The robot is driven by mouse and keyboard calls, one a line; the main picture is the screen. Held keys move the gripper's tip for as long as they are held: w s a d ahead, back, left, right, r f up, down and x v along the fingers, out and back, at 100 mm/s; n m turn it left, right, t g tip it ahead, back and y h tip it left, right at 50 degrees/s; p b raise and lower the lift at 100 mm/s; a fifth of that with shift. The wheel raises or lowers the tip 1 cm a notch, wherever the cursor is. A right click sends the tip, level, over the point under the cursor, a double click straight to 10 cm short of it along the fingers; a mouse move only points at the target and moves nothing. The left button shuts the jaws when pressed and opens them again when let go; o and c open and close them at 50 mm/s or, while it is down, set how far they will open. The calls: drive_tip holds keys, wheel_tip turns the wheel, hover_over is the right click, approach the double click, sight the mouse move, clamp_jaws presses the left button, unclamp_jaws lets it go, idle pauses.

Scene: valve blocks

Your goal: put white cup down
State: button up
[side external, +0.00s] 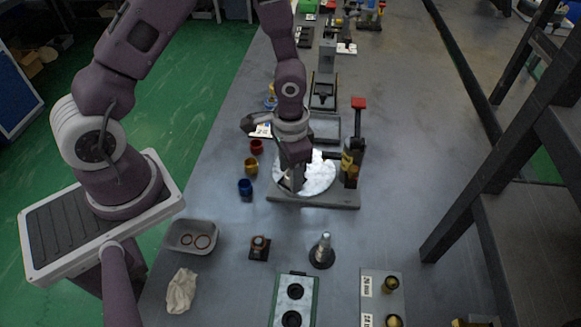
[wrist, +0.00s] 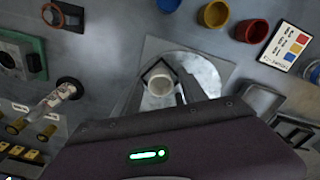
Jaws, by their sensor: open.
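In the wrist view the white cup (wrist: 161,83) shows its round rim and hollow inside, just beyond the edge of my wrist housing. It appears over the shiny round plate (wrist: 208,72), within a dark angular outline. In the side external view the cup cannot be told apart from the bright plate (side external: 320,176) behind my gripper. My gripper (side external: 296,184) is open and points down at the left part of that plate.
Blue (side external: 245,188), yellow (side external: 251,166) and red (side external: 256,147) cups stand left of the plate. A red-topped clamp (side external: 356,135) rises at its right. A grey tray (side external: 192,237), a cloth (side external: 181,291) and a metal post (side external: 322,251) lie nearer the camera.

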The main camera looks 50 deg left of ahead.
drive_tip(key=s+a+r+n+t+y, duration=0.1)
drive_tip(key=s+r, duration=0.2)
drive_tip(key=r, duration=0.9)
drive_tip(key=s+a+r+n+t+y, duration=0.1)
drive_tip(key=s+a+r+t, duration=0.15)
drive_tip(key=r, duration=0.95)
drive_tip(key=s+d+r+n+t+h, duration=0.1)
drive_tip(key=s+r, duration=0.4)
drive_tip(key=s, duration=0.5)
drive_tip(key=shift+s+d+r+t+h, duration=0.15)
drive_tip(key=shift+d+t+h, duration=0.25)
drive_tip(key=shift+t+h, duration=0.15)
